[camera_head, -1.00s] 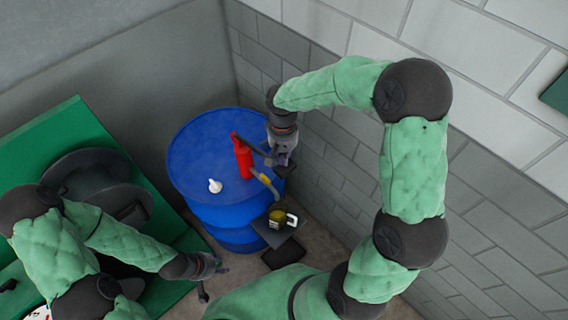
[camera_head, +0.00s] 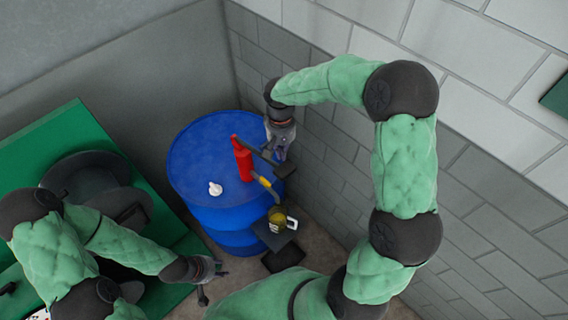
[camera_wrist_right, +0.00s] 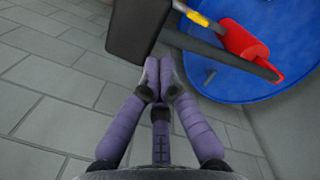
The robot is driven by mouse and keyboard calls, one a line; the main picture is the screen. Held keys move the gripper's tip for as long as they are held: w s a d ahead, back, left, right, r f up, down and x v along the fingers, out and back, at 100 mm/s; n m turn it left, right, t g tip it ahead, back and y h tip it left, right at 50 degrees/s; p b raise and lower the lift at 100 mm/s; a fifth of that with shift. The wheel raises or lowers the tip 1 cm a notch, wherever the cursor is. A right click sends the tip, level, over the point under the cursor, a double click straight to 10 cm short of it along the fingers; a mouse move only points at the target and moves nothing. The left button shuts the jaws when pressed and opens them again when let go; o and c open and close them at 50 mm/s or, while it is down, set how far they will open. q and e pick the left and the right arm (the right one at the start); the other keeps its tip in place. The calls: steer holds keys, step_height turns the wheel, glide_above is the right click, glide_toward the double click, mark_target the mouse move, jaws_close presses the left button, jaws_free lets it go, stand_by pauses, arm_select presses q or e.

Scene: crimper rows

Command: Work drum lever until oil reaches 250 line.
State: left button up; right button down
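The blue drum (camera_head: 205,205) stands in the corner with a red pump (camera_head: 243,162) on top. The pump's dark lever (camera_head: 265,155) ends in a black grip block (camera_head: 287,170), also large in the right wrist view (camera_wrist_right: 138,28). My right gripper (camera_head: 281,157) is at the lever's outer end. In the right wrist view its fingertips (camera_wrist_right: 163,68) are together beside the block, with no gripped object visible between them; contact is unclear. A jug (camera_head: 277,216) with olive-yellow contents and white handle is under the yellow-banded spout (camera_head: 265,184); its level is unreadable. My left gripper (camera_head: 212,280) is open and empty.
The jug stands on a dark plate (camera_head: 268,238) at the drum's side. A white cap (camera_head: 215,189) sits on the drum top. A grey block wall (camera_head: 325,150) is close right of the lever. A green bench (camera_head: 60,150) with dark round items is at left.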

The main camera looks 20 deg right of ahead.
step_height(320, 180, up, 12)
steer(key=w, duration=0.1)
steer(key=shift+d+f, duration=0.15)
steer(key=shift+f, duration=0.05)
steer(key=shift+f, duration=0.1)
stand_by(1.2)
